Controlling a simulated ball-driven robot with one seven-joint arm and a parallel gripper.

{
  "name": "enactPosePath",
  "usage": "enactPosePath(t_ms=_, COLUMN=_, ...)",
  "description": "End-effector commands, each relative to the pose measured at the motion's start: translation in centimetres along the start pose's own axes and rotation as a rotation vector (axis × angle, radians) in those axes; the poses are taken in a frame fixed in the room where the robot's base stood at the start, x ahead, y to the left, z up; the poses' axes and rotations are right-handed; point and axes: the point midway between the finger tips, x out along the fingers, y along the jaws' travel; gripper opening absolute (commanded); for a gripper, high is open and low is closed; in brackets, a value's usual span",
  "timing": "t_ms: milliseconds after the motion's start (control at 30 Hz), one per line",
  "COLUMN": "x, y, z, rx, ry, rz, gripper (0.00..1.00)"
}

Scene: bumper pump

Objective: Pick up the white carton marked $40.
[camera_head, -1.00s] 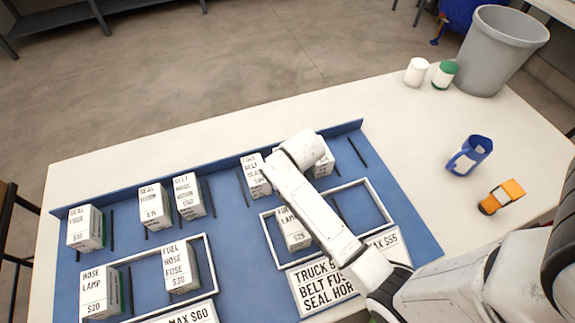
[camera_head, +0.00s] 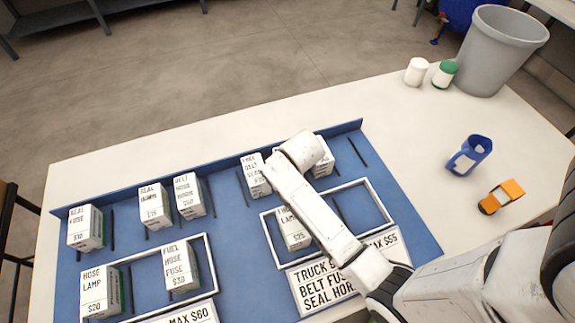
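No price of $40 can be read clearly in this view. A white carton (camera_head: 255,176) with several lines of text stands left of my wrist, its price too small to read. Another white carton (camera_head: 324,167) stands partly hidden behind my wrist, its label mostly covered. My arm reaches over the blue mat from the lower right, and its wrist end is between these two cartons. My gripper's fingers are hidden beneath the wrist, so I cannot tell whether they are open or touching a carton.
A carton marked $25 (camera_head: 291,229) stands inside the right white frame (camera_head: 372,193), close to my forearm. Several other cartons stand left on the blue mat (camera_head: 232,225). A blue mug (camera_head: 470,156), orange toy truck (camera_head: 502,196), two jars and a grey bin (camera_head: 497,50) are right.

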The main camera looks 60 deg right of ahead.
Motion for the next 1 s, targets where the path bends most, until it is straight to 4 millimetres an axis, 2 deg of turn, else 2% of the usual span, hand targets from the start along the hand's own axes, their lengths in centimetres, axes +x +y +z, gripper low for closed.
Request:
enactPosePath(t_ms=67, x=0.00, y=0.00, z=0.01, rx=0.000, ry=0.000, rz=0.000, gripper=0.91)
enactPosePath(t_ms=767, x=0.00, y=0.00, z=0.01, rx=0.000, ry=0.000, rz=0.000, gripper=0.24)
enactPosePath(t_ms=1000, x=-0.08, y=-0.01, z=-0.10, rx=0.000, ry=0.002, rz=0.000, gripper=0.24)
